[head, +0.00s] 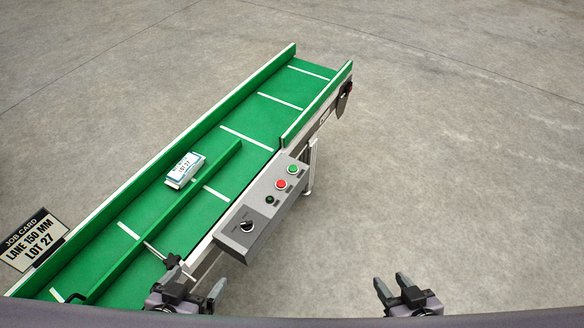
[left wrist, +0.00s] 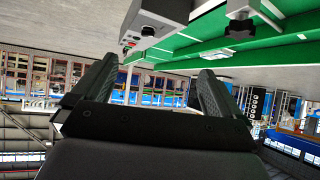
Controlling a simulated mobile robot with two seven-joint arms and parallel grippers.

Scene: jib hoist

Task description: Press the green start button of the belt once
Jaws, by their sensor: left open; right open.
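The green start button (head: 292,169) is at the far end of a grey control box (head: 262,208) fixed to the near side of the belt conveyor (head: 230,142). A red button (head: 281,184) sits beside it. A small dark green lamp or button (head: 269,200) and a black rotary knob (head: 246,227) are nearer me. My left gripper (head: 190,290) is open and empty at the bottom, below the box and apart from it. In the left wrist view its fingers (left wrist: 156,88) are spread. My right gripper (head: 392,292) is open and empty over the floor.
A white labelled packet (head: 185,170) lies on the belt beside a green guide rail (head: 163,218). A black clamp knob (head: 172,261) stands near my left gripper. A job card (head: 35,240) reads lane 150 mm, lot 27. The floor (head: 450,180) at right is clear.

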